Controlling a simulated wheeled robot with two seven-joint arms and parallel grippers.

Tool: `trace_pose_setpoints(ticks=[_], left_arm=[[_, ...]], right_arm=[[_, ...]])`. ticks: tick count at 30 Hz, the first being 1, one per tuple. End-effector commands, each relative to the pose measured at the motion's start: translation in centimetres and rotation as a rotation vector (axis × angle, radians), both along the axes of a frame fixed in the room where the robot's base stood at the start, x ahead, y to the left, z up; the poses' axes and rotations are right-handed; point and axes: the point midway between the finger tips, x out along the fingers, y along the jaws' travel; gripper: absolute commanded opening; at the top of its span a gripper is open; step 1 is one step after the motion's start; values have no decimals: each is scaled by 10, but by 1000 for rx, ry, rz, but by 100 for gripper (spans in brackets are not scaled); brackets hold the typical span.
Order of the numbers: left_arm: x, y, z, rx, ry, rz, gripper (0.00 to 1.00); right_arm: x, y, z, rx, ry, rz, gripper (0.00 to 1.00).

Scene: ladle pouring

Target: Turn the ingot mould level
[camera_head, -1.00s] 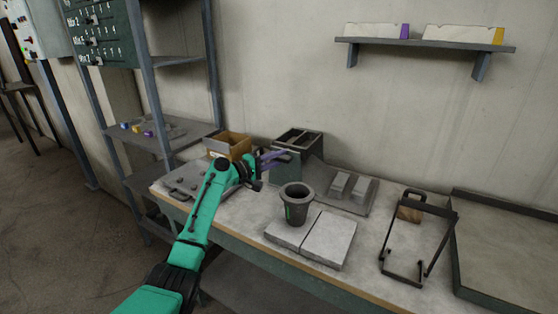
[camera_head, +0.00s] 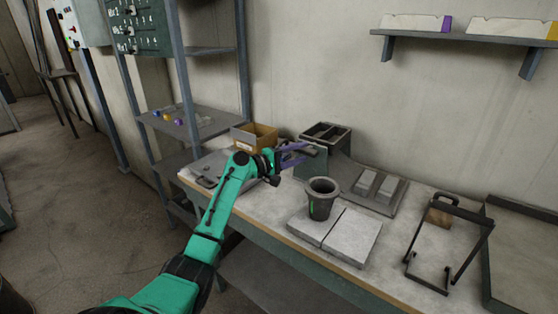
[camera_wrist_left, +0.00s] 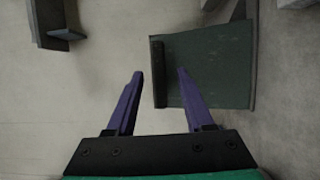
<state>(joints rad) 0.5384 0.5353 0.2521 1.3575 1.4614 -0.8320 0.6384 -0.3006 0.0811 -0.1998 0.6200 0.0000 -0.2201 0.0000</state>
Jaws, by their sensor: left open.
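The ingot mould (camera_head: 326,132) is a dark box with two long troughs, at the back of the workbench, its open top facing up. It looks slightly tilted, but I cannot tell how far. A green plate (camera_head: 313,162) stands at its near left side. My left gripper (camera_head: 305,152) is open, its purple fingers pointing at this plate. In the left wrist view the green plate (camera_wrist_left: 215,70) lies beyond the fingers, and a dark bar (camera_wrist_left: 158,85) on its edge shows between the fingertips (camera_wrist_left: 160,75). I cannot tell whether they touch it. My right gripper is out of view.
A dark crucible (camera_head: 321,200) stands on pale slabs (camera_head: 350,240) in front of the mould. Two grey blocks (camera_head: 376,185) lie to the right. A cardboard box (camera_head: 256,136) is behind my left arm. A black frame (camera_head: 450,240) stands farther right.

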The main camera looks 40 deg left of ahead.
Motion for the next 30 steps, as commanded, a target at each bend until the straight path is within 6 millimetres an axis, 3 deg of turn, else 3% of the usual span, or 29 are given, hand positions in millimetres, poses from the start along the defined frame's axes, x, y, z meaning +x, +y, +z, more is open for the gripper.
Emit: trace_pose_setpoints(ticks=[9,13,18,30], left_arm=[[-80,31,-6,4,2,1,52],[-104,40,-4,2,2,0,52],[-115,45,-1,1,0,0,52],[-114,44,-1,0,0,0,52]], right_arm=[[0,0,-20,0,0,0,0],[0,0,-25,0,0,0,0],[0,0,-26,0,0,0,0],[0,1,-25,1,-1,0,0]])
